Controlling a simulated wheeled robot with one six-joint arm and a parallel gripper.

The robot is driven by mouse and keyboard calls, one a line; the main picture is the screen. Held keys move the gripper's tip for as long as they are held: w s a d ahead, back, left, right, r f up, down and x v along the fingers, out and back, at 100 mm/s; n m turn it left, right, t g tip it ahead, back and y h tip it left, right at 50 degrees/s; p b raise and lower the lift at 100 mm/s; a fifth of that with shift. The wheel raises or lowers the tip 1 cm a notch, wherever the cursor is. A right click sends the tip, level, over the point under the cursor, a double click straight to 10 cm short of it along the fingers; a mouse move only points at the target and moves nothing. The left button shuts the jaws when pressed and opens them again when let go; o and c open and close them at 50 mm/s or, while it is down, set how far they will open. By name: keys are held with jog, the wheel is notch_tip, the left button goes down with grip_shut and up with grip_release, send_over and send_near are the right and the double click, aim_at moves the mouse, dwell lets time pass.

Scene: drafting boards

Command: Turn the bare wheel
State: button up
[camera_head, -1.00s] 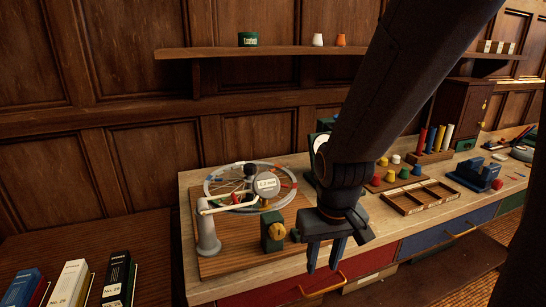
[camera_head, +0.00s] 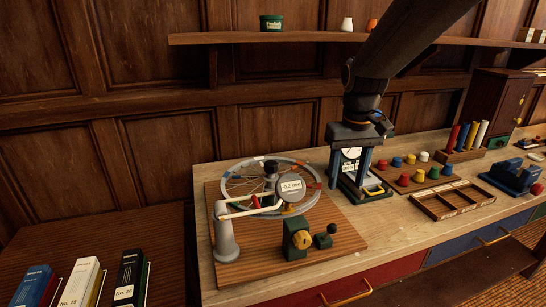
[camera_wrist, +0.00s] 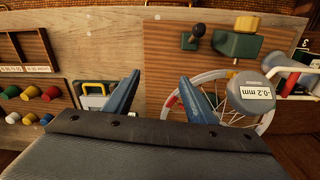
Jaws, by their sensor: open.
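The spoked wheel (camera_head: 232,172) lies flat on a truing stand on a wooden board (camera_head: 345,232), with coloured marks near its rim. No tyre shows on it. A round gauge (camera_head: 291,189) reading -0.2 mm hides part of it. My gripper (camera_head: 350,180) is open and empty, pointing down to the right of the wheel. In the wrist view my gripper (camera_wrist: 159,75) has nothing between its fingertips.
A dial scale (camera_head: 350,160) stands behind or beside my fingers. A green block with a yellow knob (camera_head: 300,237) sits at the board's front. A grey post (camera_head: 225,235) stands left. Coloured pegs (camera_head: 404,180) and a divided tray (camera_head: 455,212) lie right.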

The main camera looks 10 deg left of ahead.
jog(key=w+a+r+n, duration=0.1)
jog(key=w+a+r, duration=0.1)
jog(key=a, duration=0.3)
jog(key=w+a+r+n, duration=0.1)
jog(key=w+a+r, duration=0.1)
jog(key=a, duration=0.3)
notch_tip(320, 180, up, 4)
jog(key=f+n, duration=0.1)
jog(key=n, duration=0.1)
send_over(270, 162)
jog(key=shift+s+d+r+g, duration=0.1)
jog(key=shift+d+r+g, duration=0.05)
jog(key=shift+r+g, duration=0.15)
jog(key=shift+f+p, duration=1.35)
jog(key=shift+f, duration=2.45)
grip_shut()
jog(key=shift+n, duration=0.3)
